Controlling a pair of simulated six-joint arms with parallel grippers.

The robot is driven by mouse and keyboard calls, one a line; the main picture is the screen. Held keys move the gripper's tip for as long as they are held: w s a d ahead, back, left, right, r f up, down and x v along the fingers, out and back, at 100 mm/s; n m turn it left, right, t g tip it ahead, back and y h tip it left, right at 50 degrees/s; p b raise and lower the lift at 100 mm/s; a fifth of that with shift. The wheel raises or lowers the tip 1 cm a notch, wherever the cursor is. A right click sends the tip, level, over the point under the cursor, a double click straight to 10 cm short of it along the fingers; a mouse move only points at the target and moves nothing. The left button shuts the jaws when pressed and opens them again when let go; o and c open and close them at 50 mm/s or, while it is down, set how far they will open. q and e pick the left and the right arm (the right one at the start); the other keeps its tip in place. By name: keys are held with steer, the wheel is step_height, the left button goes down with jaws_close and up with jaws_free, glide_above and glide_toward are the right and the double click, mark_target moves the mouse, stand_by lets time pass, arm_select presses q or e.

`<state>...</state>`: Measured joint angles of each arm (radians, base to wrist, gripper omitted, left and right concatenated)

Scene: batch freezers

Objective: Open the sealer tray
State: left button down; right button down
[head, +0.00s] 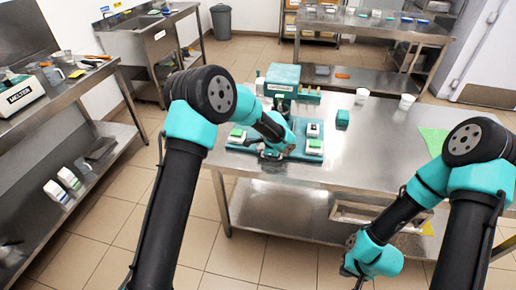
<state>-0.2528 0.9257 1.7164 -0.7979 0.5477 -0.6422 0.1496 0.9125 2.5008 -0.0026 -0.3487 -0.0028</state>
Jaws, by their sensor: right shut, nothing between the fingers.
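The teal sealer (282,78) stands on the steel table. In front of it lies a low teal tray (290,154) bearing white-and-green items at its left and right sides. My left arm reaches over the tray, and my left gripper (268,154) is at its front edge. My own wrist hides part of the tray, and the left fingers are too small and dark to tell open from shut or whether they touch it. My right gripper (352,271) is shut and empty, low in front of the table's front edge, apart from the tray.
On the table are a small green box (342,118), white cups (406,101) and a green sheet (435,140). A grey bin (380,214) sits on the lower shelf behind my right arm. The table's middle right is mostly clear.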

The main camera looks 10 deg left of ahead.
arm_select(q)
steer(key=shift+s, duration=0.3)
steer(key=c, duration=1.2)
jaws_free()
steer(key=s+r, duration=0.3)
steer(key=r, duration=1.4)
